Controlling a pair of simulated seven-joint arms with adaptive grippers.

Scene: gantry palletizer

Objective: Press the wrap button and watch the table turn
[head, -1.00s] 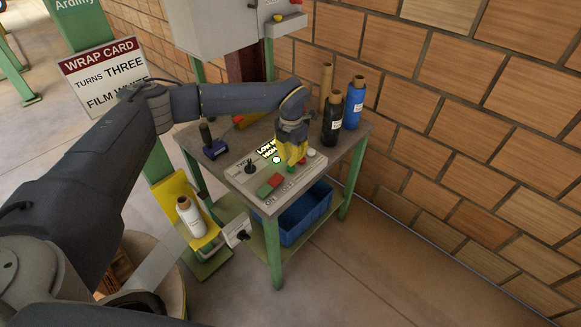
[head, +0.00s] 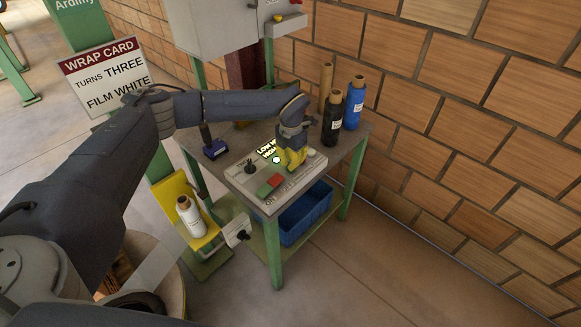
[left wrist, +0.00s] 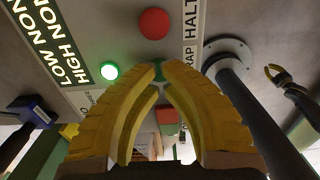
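The control panel (head: 300,178) lies on the bench top. In the left wrist view the green wrap button (left wrist: 158,71) shows in the narrow gap at my fingertips, mostly covered by them. Whether they touch it I cannot tell. The red halt button (left wrist: 154,23) is beyond it, and a lit green lamp (left wrist: 110,71) is to the left. My left gripper (head: 290,168) points down over the panel, its yellow fingers together and holding nothing visible; it fills the middle of the left wrist view (left wrist: 160,68). My right gripper is out of view. I cannot make out a turning table.
Black (head: 332,122) and blue (head: 354,103) film rolls stand behind the panel. A black selector knob (head: 250,167) and red and green rockers (head: 270,184) are near the gripper. A white roll (head: 190,214) stands on a yellow carriage. The wrap card (head: 103,75) reads turns three, film white.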

